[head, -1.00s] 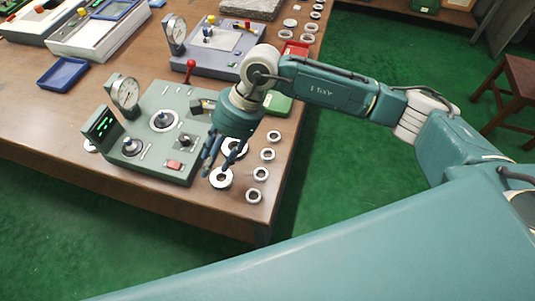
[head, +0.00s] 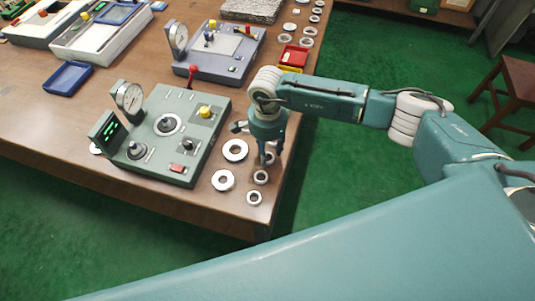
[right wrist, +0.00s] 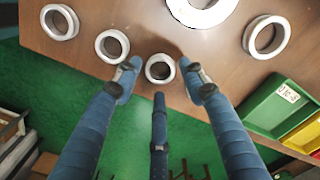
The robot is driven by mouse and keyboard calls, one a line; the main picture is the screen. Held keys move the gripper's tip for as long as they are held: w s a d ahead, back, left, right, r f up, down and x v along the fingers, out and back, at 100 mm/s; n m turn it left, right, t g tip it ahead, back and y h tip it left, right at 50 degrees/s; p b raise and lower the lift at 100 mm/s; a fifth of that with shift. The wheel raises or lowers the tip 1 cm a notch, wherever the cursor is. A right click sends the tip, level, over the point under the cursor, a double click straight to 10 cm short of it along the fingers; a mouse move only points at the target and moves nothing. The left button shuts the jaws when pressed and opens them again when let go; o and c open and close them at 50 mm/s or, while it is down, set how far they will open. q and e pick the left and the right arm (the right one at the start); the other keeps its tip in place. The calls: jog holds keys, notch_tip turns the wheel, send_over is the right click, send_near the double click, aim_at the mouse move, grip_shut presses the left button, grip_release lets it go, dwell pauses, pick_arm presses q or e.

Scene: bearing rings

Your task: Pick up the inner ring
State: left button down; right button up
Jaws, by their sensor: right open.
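Several small pale inner rings lie in a row along the table's right edge. In the head view two of them show clear, a small ring (head: 260,177) and the nearest small ring (head: 254,197). My right gripper (head: 267,158) points down over the row, open. In the right wrist view its fingers (right wrist: 163,85) are spread around one inner ring (right wrist: 160,68), which lies flat on the table close to the edge. In the head view the fingers largely hide that ring. I cannot tell how high the fingertips are above the table. My left gripper is not in view.
Two larger rings, a far one (head: 235,150) and a near one (head: 223,180), lie left of the row. A grey-green test fixture (head: 150,165) with a dial gauge stands beside them. A green tray (right wrist: 275,105) is right in the wrist view. Green floor lies beyond the edge.

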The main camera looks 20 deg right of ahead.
jog(key=shift+f, duration=0.95)
jog(key=c, duration=0.9)
jog(key=shift+r, duration=0.15)
